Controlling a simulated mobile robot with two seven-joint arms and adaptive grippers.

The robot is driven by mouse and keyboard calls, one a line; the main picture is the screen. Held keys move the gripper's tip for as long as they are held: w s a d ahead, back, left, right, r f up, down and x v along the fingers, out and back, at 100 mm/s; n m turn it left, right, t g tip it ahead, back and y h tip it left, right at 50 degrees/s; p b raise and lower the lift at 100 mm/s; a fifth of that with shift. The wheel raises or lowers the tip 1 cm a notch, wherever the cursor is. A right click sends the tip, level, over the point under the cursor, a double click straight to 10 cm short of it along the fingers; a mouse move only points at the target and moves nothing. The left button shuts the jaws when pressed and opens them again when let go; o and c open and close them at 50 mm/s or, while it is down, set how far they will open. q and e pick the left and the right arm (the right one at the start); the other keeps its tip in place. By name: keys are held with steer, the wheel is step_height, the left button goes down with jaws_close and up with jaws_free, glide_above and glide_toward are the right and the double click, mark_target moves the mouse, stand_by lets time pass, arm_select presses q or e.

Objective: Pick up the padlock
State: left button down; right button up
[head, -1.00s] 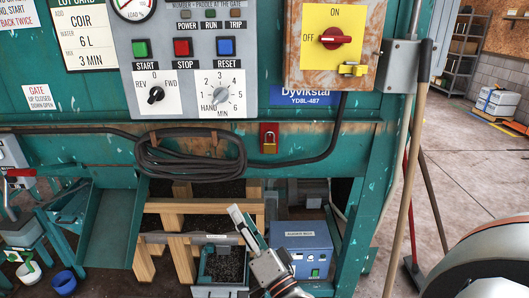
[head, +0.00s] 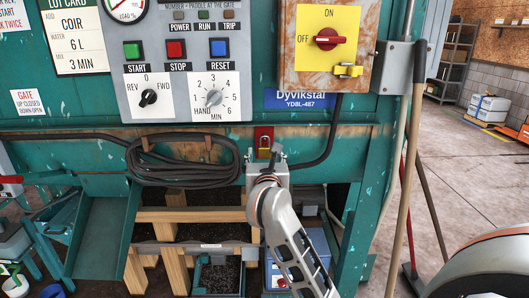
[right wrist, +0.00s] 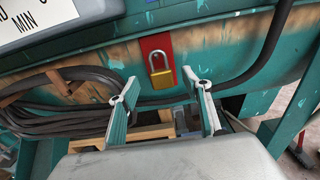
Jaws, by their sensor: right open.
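The padlock (head: 265,143) has a brass-yellow body and a silver shackle. It hangs on a red plate (head: 258,132) on the teal machine's front, below the blue name label. In the right wrist view the padlock (right wrist: 161,72) is upright, ahead of and above the fingertips. My right gripper (head: 266,158) is just below the padlock in the head view, and its arm hides part of the machine's lower frame. In the right wrist view the right gripper (right wrist: 159,84) is open, with nothing between its two fingers. My left gripper is not in view.
A coiled black cable (head: 182,160) hangs left of the padlock, and its run passes right below it. A control panel (head: 185,60) and a yellow switch box (head: 328,40) are above. A wooden pole (head: 405,180) leans at the right.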

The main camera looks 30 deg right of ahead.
mark_target(265, 149)
steer(key=x, duration=0.6)
steer(key=shift+f, duration=0.3)
steer(key=shift+s, duration=0.1)
jaws_close()
steer(key=shift+r, duration=0.1)
